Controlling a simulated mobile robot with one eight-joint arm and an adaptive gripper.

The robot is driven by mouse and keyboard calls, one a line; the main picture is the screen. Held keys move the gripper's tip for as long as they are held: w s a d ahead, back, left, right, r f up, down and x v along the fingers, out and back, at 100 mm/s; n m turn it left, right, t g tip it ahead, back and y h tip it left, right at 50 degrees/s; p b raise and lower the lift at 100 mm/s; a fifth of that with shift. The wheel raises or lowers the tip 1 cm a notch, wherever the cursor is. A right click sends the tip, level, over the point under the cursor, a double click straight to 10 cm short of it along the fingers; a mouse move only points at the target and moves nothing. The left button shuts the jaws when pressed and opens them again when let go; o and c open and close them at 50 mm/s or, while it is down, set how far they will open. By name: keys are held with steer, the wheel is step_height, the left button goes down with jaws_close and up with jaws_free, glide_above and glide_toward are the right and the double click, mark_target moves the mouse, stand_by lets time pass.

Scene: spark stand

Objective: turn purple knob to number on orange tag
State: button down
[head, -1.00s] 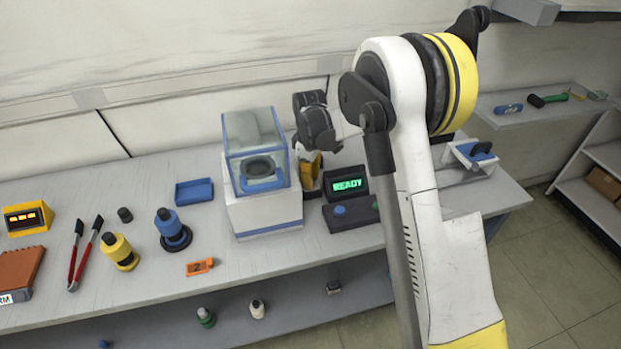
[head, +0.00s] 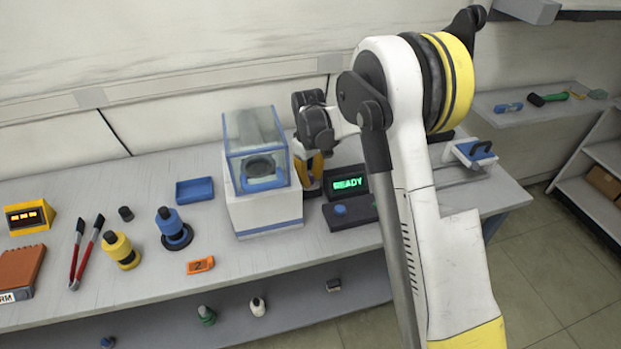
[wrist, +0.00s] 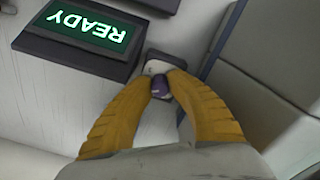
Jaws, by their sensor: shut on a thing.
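In the wrist view the purple knob (wrist: 160,86) sits between the yellow fingertips of my gripper (wrist: 161,82). The fingers are closed on it from both sides. A small grey plate or base shows just beyond the knob. In the head view my gripper (head: 311,170) is between the blue-framed glass machine and the READY display, and the knob is hidden there. The orange tag (head: 200,265) lies on the table in front of the machine. It bears a black digit that looks like a 2.
The glass-topped machine (head: 262,215) is close on my gripper's left, and the READY display (head: 347,184) with a blue button (head: 340,209) is on its right. A blue tray (head: 194,190) and a blue-black bottle (head: 170,222) stand further left.

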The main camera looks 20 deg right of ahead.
mark_target(310, 177)
steer(key=c, duration=1.3)
jaws_free()
steer(key=shift+o, duration=0.2)
step_height(310, 177, up, 12)
steer(key=shift+a, duration=0.15)
steer(key=shift+s, duration=0.1)
